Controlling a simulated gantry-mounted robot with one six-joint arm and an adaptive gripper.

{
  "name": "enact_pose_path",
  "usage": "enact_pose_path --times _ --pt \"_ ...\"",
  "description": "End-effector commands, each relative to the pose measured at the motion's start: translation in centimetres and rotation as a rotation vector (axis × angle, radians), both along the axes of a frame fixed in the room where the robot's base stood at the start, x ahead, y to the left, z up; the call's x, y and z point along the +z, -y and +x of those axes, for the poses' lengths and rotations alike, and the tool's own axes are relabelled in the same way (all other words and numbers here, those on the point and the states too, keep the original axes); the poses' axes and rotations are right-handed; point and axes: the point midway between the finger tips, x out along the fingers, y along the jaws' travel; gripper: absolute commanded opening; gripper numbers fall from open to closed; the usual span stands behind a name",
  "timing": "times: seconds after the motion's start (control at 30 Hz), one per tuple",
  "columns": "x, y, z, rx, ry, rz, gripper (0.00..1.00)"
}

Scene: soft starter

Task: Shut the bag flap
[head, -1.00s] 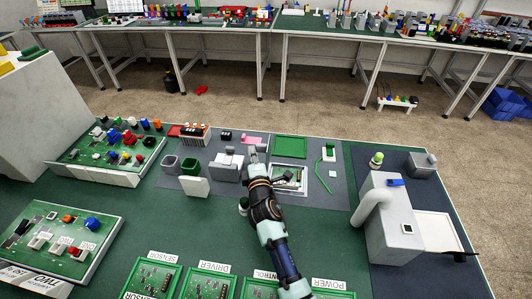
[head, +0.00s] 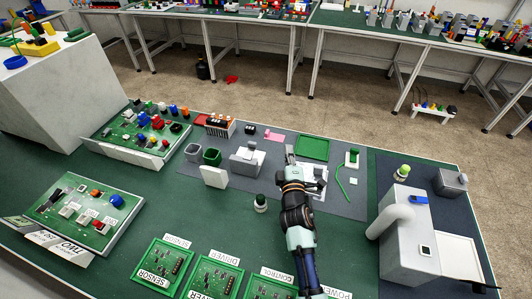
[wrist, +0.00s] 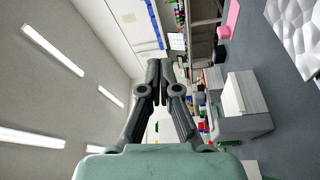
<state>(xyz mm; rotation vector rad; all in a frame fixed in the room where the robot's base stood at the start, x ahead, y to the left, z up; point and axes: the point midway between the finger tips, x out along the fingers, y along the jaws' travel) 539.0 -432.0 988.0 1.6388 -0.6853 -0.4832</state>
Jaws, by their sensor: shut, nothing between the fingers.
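A pale, crinkled bag-like sheet (wrist: 296,36) shows at the upper right of the wrist view. In the head view, what seems to be the same pale bag (head: 320,193) lies on the grey mat, largely hidden behind my arm. I cannot make out its flap edge or whether it lies closed. My gripper (head: 290,152) is over the mat beside the bag, left of the green tray. In the wrist view, my gripper (wrist: 160,66) has its fingers together and empty, apart from the sheet.
A grey block-like fixture (head: 247,160) stands left of my gripper, with a pink pad (head: 274,135) behind it. A green tray (head: 314,147) lies behind the bag. A green-topped post (head: 352,158) is at right. A large grey machine (head: 408,235) stands farther right.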

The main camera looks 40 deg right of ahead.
Motion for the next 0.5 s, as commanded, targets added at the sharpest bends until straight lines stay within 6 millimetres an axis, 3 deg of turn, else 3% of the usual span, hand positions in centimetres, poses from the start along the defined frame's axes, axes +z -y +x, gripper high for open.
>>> enact_pose_path --times 0.3,0.5 --pt "0.3 0.0 0.0 -0.001 0.002 0.000 0.00" --pt "3.2 0.0 0.0 0.000 0.006 -0.003 0.00"
